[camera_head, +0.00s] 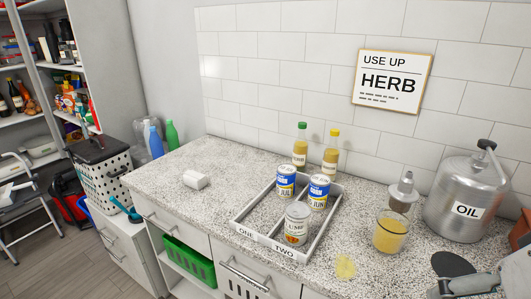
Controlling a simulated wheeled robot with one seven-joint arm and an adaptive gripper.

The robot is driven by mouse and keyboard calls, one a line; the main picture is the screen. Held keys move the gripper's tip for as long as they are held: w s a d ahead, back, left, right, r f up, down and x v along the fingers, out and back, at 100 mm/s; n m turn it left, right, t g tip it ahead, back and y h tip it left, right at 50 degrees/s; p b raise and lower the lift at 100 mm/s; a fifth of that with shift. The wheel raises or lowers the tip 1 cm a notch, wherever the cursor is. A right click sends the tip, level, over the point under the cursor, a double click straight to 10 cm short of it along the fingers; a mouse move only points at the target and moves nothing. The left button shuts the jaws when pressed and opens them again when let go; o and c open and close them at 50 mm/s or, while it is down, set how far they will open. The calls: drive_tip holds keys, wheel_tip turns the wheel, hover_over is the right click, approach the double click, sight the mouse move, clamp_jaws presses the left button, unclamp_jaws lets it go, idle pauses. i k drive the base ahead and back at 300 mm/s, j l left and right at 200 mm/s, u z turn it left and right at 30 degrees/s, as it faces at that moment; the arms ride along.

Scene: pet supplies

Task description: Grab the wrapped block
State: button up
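A small whitish block (195,179), which looks like the wrapped block, lies on the speckled counter (180,208) at the left, apart from other things. Its wrapping is too small to make out. My gripper's fingers are not in view. A grey and dark part at the lower right corner looks like a piece of my arm, far to the right of the block.
A grey tray (238,221) marked ONE and TWO holds three cans, right of the block. Two bottles (300,146) stand behind it. A yellow-filled glass (390,231), a yellow piece (345,266) and an oil drum (465,200) stand right. Counter around the block is clear.

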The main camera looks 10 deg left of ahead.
sight(197, 180)
drive_tip(key=u, duration=1.1)
drive_tip(key=i+j+u, duration=0.1)
drive_tip(key=i+j, duration=0.25)
drive_tip(key=i, duration=0.15)
drive_tip(key=i+j, duration=0.3)
drive_tip(key=i, duration=0.2)
drive_tip(key=i+j+u, duration=0.15)
drive_tip(key=i+j, duration=0.15)
drive_tip(key=i, duration=0.25)
